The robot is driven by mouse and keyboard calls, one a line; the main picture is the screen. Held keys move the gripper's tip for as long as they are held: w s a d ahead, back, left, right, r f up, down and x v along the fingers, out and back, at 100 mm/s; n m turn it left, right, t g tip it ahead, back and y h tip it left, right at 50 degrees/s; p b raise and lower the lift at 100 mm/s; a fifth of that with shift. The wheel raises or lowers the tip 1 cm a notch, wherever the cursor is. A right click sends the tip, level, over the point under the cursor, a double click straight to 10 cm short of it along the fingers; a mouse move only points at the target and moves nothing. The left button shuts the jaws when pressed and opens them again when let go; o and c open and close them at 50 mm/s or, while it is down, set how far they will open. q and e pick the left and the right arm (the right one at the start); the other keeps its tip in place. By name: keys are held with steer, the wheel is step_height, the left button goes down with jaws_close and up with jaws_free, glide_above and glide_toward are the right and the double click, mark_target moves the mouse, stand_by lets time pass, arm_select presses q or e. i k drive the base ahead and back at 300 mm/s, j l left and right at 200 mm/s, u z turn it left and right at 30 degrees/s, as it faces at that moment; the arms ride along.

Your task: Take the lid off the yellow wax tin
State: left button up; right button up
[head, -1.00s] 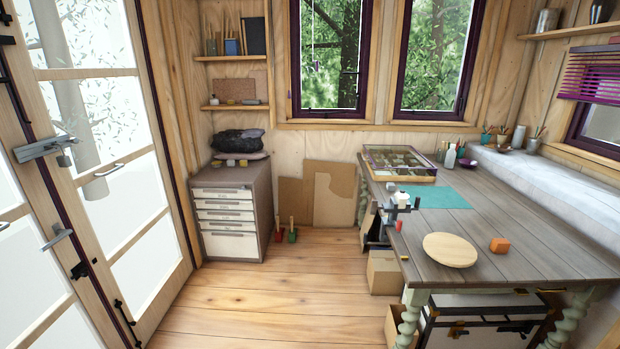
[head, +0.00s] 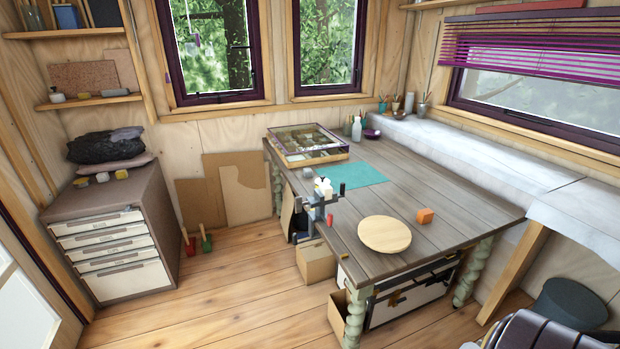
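Neither of my grippers is in view.
The table (head: 440,205) at right holds a round wooden board (head: 384,234), an orange block (head: 424,215) and a teal mat (head: 350,174). Open floor (head: 235,290) lies between cabinet and table.

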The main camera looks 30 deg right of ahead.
mark_target(323, 180)
steer(key=i, duration=0.8)
steer(key=i+j+z, duration=0.1)
steer(key=i+z, duration=0.3)
steer(key=i+j+z, duration=0.35)
steer(key=i, duration=0.2)
steer(key=i+j+z, duration=0.25)
steer(key=i+z, duration=0.15)
